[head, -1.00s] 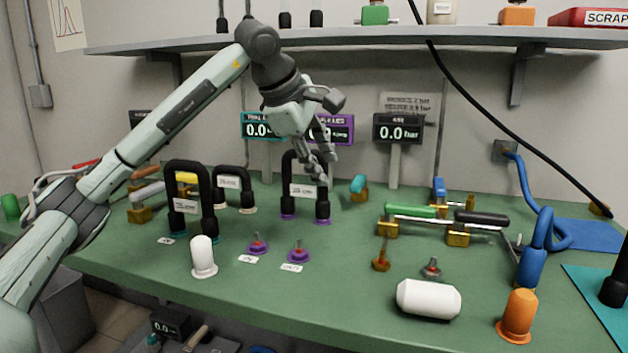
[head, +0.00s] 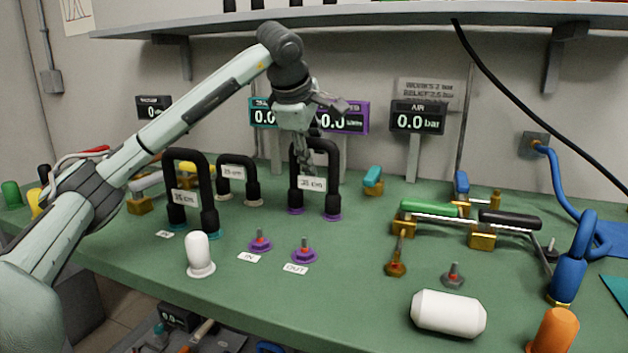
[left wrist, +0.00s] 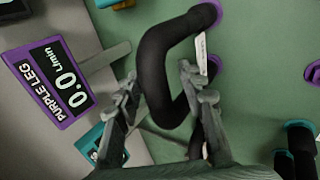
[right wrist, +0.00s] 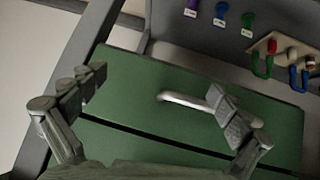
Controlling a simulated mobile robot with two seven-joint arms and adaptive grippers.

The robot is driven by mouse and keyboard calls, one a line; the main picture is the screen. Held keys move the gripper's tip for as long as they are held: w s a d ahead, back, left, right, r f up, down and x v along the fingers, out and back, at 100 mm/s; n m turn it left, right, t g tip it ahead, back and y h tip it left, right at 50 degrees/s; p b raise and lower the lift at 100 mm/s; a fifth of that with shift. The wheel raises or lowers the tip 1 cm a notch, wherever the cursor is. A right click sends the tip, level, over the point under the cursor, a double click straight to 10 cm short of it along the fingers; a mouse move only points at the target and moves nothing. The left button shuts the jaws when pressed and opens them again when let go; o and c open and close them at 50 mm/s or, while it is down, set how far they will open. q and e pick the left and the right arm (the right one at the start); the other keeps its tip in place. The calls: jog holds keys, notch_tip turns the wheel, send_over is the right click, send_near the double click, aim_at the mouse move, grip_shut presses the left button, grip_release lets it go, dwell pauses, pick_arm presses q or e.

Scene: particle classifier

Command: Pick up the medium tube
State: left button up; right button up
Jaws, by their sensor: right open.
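Three black U-shaped tubes stand upright on the green bench. The tube with purple end collars (head: 331,170) carries a white cm label and also shows in the left wrist view (left wrist: 155,65). A tube with teal collars (head: 207,192) stands to its left, and a smaller tube with pale collars (head: 252,180) stands between them. Which one is the medium tube I cannot read for certain. My left gripper (head: 306,165) points down at the purple-collared tube; in the left wrist view its open fingers (left wrist: 160,80) lie either side of it. My right gripper (right wrist: 160,88) is open and empty, away from the bench tubes.
Purple IN and OUT fittings (head: 304,255) and a white capped post (head: 200,255) stand in front. Display signs (head: 417,118) stand behind. A white cylinder (head: 448,313) and a rack with green and black handles (head: 430,209) are at right. A shelf (head: 330,30) overhangs the back.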

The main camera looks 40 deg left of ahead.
pick_arm(q)
jog(key=shift+w+f, duration=0.2)
jog(key=shift+f, duration=0.1)
jog(key=shift+c, duration=0.2)
grip_shut()
